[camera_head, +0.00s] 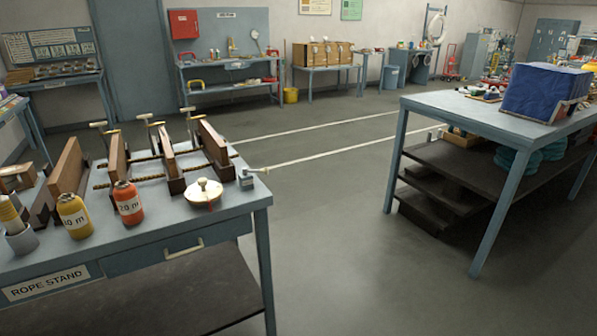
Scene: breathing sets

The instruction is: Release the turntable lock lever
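A blue-grey bench (150,235) labelled "ROPE STAND" stands at the left. A round cream disc (204,194) with a knob on top sits near its right front; it may be the turntable, but I cannot tell for sure. A small grey block (246,181) stands at the bench's right edge. A short lever (258,170) with a pale tip sticks out to the right from the block's top; it may be the lock lever. Its locked or released state cannot be told. Neither gripper is in view.
The bench also bears a yellow bottle (74,217), an orange bottle (129,204) and wooden boards with clamps (120,158). A second table (460,112) with a blue box (543,92) stands at the right. The floor (345,240) between them is clear.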

